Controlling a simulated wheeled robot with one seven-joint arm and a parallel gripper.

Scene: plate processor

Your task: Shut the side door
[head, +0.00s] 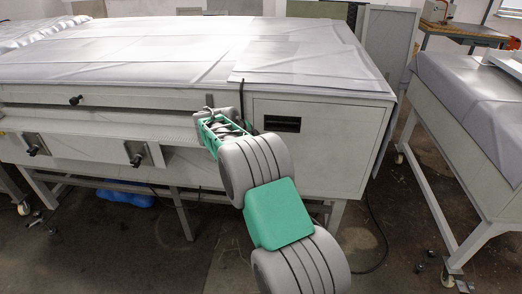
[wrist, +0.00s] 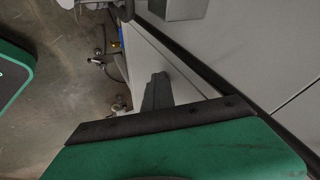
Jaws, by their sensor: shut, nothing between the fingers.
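The plate processor is a long light-grey cabinet (head: 330,165) across the head view. Its right front panel, with a dark recessed handle (head: 283,124), looks flush with the cabinet. To the left is a long front flap (head: 100,135) with black knobs (head: 137,160); its lower part juts outward. I cannot tell for certain which panel is the side door. My gripper (head: 210,114) is at the cabinet front, between the flap and the right panel, and partly hides the flap's right end. The wrist view shows its dark finger (wrist: 157,95) shut and empty beside a grey panel; contact is unclear.
A grey cover (head: 180,50) lies over the cabinet top. A second covered table (head: 465,160) on wheels stands at the right, with a floor gap between. A blue object (head: 125,198) lies under the cabinet. A cable (head: 380,235) runs along the floor.

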